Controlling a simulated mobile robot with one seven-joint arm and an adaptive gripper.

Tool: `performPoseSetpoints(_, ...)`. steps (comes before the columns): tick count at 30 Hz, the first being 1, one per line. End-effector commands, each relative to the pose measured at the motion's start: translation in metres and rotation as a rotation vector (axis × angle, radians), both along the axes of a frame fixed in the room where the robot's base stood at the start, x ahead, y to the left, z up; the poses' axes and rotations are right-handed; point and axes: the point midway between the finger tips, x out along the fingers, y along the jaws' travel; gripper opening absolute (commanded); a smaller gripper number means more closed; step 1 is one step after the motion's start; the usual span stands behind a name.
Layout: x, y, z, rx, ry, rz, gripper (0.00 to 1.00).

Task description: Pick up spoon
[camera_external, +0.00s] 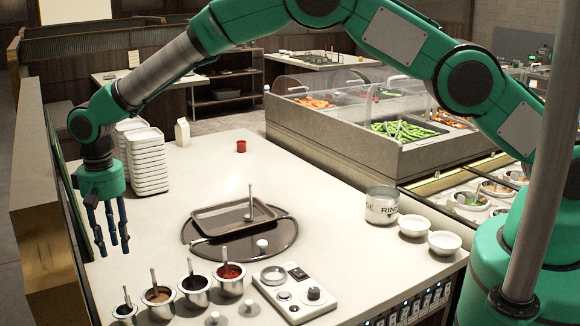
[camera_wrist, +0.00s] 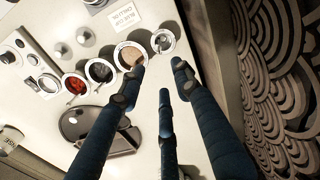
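Several small metal sauce pots stand in a row at the front of the counter in the external view, each with a spoon handle sticking up. These include a spoon (camera_external: 127,296) in the dark pot (camera_external: 124,312), a spoon (camera_external: 154,280) in the brown pot (camera_external: 158,304) and a spoon (camera_external: 225,255) in the red pot (camera_external: 230,288). The wrist view also shows the brown pot (camera_wrist: 124,58) and dark pot (camera_wrist: 165,43). My gripper (camera_external: 113,248) has three dark blue fingers pointing down, spread and empty, above the counter's left edge, behind and left of the pots.
A control box (camera_external: 296,292), a metal can (camera_external: 382,208) and white bowls (camera_external: 444,243) stand to the right. White stacked containers (camera_external: 148,165) stand behind my gripper. The far counter is mostly clear.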

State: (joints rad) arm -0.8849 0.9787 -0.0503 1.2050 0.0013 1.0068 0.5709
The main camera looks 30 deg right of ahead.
Motion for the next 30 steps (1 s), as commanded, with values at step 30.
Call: performPoseSetpoints(30, 0.0, 0.0, -0.079, 0.0, 0.0, 0.0, 0.33)
